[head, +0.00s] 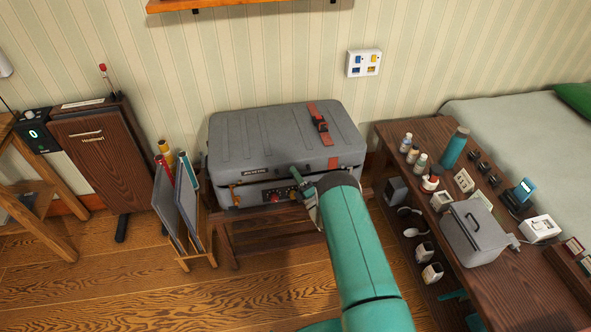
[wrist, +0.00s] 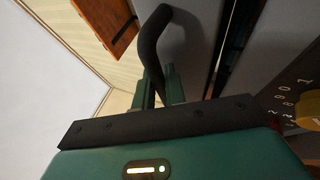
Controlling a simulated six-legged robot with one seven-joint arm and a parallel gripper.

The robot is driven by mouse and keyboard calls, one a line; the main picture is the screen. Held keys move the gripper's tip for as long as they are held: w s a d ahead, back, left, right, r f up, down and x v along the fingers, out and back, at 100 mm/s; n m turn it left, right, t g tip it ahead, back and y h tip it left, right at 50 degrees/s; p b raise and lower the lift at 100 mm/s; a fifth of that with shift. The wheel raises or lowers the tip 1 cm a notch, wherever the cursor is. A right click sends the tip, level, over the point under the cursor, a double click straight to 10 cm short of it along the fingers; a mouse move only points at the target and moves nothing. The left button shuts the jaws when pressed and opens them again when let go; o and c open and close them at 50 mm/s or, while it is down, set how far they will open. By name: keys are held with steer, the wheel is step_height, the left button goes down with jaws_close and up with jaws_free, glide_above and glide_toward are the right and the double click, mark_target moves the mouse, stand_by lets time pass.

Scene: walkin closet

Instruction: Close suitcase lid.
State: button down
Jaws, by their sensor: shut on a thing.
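The grey suitcase (head: 270,135) lies flat on a low wooden bench, with a red strap (head: 319,122) across its ribbed lid. The lid is down over the base, with a dark gap along the front edge; a dark gap also shows beside the grey lid in the wrist view (wrist: 205,40). My gripper (head: 299,178) is at the suitcase's front, right of the middle. In the wrist view, my gripper's teal fingers (wrist: 160,88) are shut on a black curved handle (wrist: 150,38). The arm hides part of the suitcase's front right.
A wooden table (head: 408,142) with bottles and a grey box (head: 470,235) stands close on the right. A wooden rack (head: 178,215) with folders and tubes stands on the left. The wooden floor in front of the bench is clear. A shelf (head: 215,5) hangs above.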

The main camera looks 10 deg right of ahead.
steer(key=shift+s+f+n+y, duration=0.15)
steer(key=shift+f, duration=0.7)
steer(key=shift+s+f+n+y, duration=0.15)
steer(key=shift+f, duration=0.8)
steer(key=c, duration=1.7)
jaws_free()
steer(key=shift+c, duration=0.2)
steer(key=shift+f, duration=0.1)
steer(key=v, duration=1.3)
steer(key=shift+t, duration=0.3)
steer(key=shift+s+d, duration=0.1)
steer(key=shift+d, duration=0.05)
